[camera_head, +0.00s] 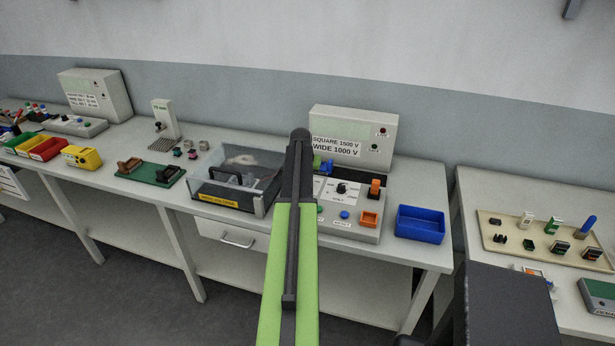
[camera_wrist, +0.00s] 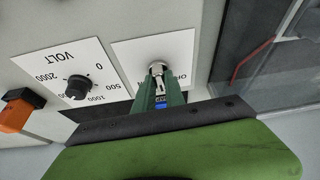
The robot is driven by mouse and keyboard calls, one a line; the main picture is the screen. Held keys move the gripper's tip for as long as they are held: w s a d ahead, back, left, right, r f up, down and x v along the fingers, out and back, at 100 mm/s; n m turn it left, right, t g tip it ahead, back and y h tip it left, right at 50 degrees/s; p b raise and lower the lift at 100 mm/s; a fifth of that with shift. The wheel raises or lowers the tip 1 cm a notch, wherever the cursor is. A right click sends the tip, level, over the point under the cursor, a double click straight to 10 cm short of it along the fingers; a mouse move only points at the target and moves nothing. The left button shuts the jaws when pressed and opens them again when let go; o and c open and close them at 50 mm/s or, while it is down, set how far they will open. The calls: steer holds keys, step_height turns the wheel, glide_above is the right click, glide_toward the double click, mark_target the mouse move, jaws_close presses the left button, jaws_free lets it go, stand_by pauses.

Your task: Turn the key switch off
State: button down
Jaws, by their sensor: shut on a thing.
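The key switch shows in the wrist view as a round silver lock with a metal key (camera_wrist: 157,70) on a white label plate (camera_wrist: 181,50). My gripper (camera_wrist: 158,84) is at the key, its dark green fingers shut on it. The lettering on the plate is mostly hidden, so I cannot read the switch position. In the head view my arm covers the key switch on the left part of the grey control panel (camera_head: 352,230).
Beside the switch is a black VOLT knob (camera_wrist: 78,87) and an orange-and-black switch (camera_wrist: 17,112). A clear-walled box (camera_head: 228,200) stands left of the panel, a blue bin (camera_head: 420,237) right of it. A display unit (camera_head: 378,120) stands behind.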

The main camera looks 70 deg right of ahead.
steer(key=n, duration=0.2)
steer(key=n+t, duration=0.1)
steer(key=n, duration=0.1)
steer(key=shift+s+f+n+t+y, duration=0.1)
steer(key=shift+n+t+y, duration=0.2)
steer(key=shift+y, duration=0.1)
steer(key=shift+s+n+t+y, duration=0.1)
steer(key=shift+n+t+y, duration=0.35)
steer(key=shift+n, duration=1.45)
steer(key=c, duration=1.4)
jaws_free()
steer(key=shift+r, duration=0.2)
